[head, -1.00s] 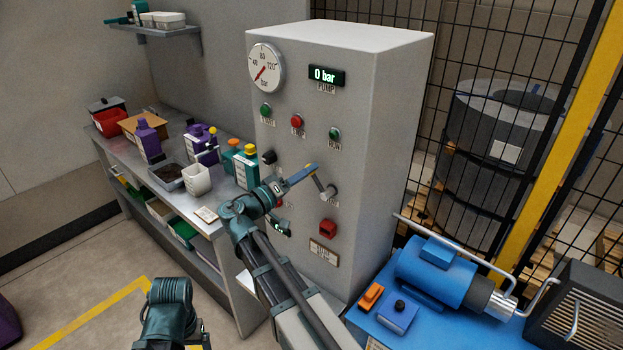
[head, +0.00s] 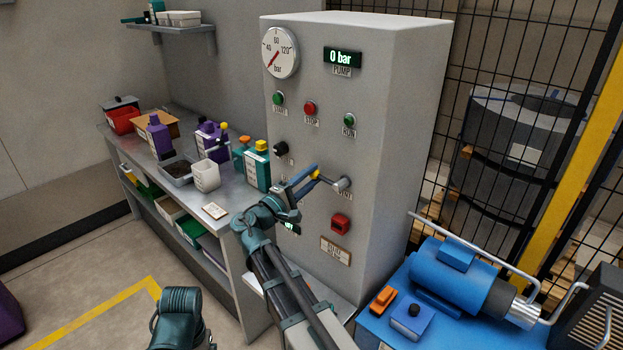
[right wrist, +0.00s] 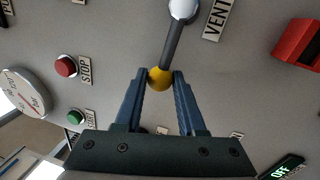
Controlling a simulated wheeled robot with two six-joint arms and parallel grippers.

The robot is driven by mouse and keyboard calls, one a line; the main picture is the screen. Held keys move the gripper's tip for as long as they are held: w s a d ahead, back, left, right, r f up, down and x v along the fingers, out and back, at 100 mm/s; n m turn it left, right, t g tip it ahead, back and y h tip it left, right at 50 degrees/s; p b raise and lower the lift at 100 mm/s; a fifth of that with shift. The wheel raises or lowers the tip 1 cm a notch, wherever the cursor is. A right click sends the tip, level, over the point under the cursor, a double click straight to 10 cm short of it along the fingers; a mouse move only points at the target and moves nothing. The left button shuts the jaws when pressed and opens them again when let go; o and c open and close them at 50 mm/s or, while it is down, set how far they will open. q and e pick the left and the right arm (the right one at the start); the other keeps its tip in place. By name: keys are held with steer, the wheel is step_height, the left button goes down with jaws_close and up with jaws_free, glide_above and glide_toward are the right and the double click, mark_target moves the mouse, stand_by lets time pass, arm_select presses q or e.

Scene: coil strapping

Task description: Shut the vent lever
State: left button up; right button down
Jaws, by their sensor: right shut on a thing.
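The vent lever (head: 329,180) is on the front of the grey pump cabinet. It is a short grey bar running left and slightly up from its round pivot (head: 343,184), with a yellow knob at its free end. In the right wrist view the yellow knob (right wrist: 160,78) sits between the fingertips, and the bar runs up to the pivot beside the VENT label (right wrist: 217,18). My right gripper (head: 314,173) is shut on the knob. My left arm shows at the bottom left of the head view; its gripper is out of sight.
A red switch (head: 341,223) sits below the lever and a black knob (head: 281,149) to its upper left. The pressure display (head: 342,57) reads 0 bar. A bench (head: 228,210) with bottles stands left; a blue pump unit (head: 445,275) stands right.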

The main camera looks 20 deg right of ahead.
steer(key=shift+f+n, duration=0.3)
steer(key=shift+n, duration=0.3)
steer(key=c, duration=0.5)
jaws_free()
steer(key=shift+a, duration=0.1)
steer(key=b+v, duration=0.3)
steer(key=v, duration=1)
steer(key=shift+s+a+f, duration=0.1)
steer(key=shift+s+a, duration=0.1)
steer(key=shift+a, duration=0.05)
steer(key=shift+f, duration=0.1)
